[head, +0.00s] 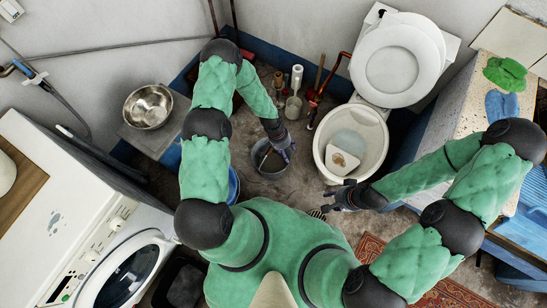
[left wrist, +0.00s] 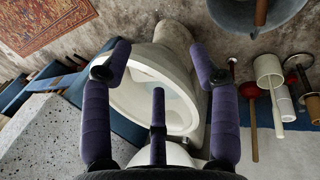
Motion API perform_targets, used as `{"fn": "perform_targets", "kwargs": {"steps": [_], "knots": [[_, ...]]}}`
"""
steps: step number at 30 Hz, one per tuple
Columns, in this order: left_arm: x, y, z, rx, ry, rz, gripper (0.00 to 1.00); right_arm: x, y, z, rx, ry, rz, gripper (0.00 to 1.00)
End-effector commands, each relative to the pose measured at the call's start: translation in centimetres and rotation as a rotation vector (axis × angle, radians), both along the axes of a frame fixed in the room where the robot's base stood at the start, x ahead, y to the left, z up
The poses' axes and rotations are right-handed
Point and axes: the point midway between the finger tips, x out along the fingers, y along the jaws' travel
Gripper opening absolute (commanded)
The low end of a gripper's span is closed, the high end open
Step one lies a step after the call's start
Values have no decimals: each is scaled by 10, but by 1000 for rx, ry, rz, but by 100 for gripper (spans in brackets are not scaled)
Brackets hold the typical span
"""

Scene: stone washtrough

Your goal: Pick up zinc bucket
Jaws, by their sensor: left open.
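The zinc bucket (head: 268,164) is a dark grey round vessel standing on the floor left of the toilet in the head view. Its grey rim and a wooden handle piece show at the top right of the left wrist view (left wrist: 236,14). My left gripper (head: 285,152) is over the bucket's right side in the head view and hides part of it. In the left wrist view its purple padded fingers (left wrist: 160,72) are spread with nothing between them. My right gripper (head: 338,198) is right of the bucket, in front of the toilet; its finger opening is too small to tell.
The toilet (head: 354,118) stands close right of the bucket. A plunger (left wrist: 251,112), a white brush holder (left wrist: 270,72) and other tools stand behind it. A blue container (head: 233,185) is to the left, partly hidden by my arm. A washing machine (head: 95,245) fills the lower left.

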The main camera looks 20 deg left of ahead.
Motion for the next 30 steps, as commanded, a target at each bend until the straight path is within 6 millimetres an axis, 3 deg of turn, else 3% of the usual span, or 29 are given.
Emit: {"fn": "perform_targets", "kwargs": {"steps": [1,3,9,17,30], "knots": [[16,12,-31,18,-1,-27,61,0,0,-18,0,0,1,39],[35,30,-58,46,1,-68,61,0,0,-30,0,0,1,39],[72,80,-114,133,22,-160,61,0,0,-57,0,0,1,39],[89,114,-140,194,46,-205,61,0,0,-70,0,-1,0,39],[83,109,-191,198,46,-207,61,0,0,-89,0,-1,0,39]]}}
